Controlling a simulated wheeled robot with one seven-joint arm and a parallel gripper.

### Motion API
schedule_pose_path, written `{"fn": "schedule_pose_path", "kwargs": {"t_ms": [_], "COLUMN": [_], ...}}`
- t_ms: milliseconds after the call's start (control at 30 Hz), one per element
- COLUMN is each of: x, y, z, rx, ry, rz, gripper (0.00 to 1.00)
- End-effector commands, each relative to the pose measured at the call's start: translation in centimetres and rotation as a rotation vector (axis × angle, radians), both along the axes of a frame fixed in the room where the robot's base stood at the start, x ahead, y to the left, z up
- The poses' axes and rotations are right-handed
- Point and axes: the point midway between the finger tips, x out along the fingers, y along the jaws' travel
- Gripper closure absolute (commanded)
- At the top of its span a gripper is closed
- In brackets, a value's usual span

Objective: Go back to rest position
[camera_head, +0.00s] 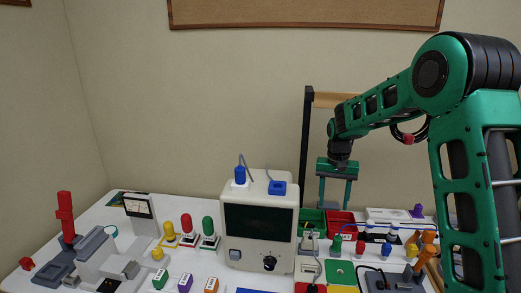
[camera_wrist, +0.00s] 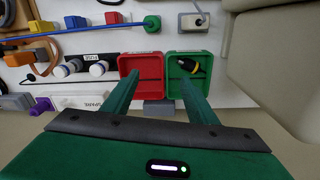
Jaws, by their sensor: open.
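My gripper (camera_head: 335,205) hangs from the green arm, pointing down, above the back edge of the table. Its two green fingers are spread apart with nothing between them. In the wrist view my gripper (camera_wrist: 159,82) is also open and empty. Its fingertips lie over the red bin (camera_wrist: 141,54) and the green bin (camera_wrist: 190,53), apparently above them. The red bin looks empty. The green bin holds a small black and yellow item (camera_wrist: 187,65).
A white device with a dark screen (camera_head: 258,222) stands tall left of my gripper. A wooden-topped black frame (camera_head: 307,150) rises behind. Coloured plugs, blocks and switches crowd the white table (camera_head: 95,215). The wall (camera_head: 230,90) is close behind; the air above the table's left is free.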

Motion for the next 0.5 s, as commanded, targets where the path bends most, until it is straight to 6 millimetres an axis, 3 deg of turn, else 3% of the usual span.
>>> {"fn": "schedule_pose_path", "kwargs": {"t_ms": [200, 500], "x": [-6.5, -16.5], "y": [-5.0, -10.0], "z": [4.4, 8.1], "rx": [-0.027, -0.041], "ry": [-0.003, 0.003], "rz": [-0.031, -0.077], "gripper": [0.47, 0.47]}}
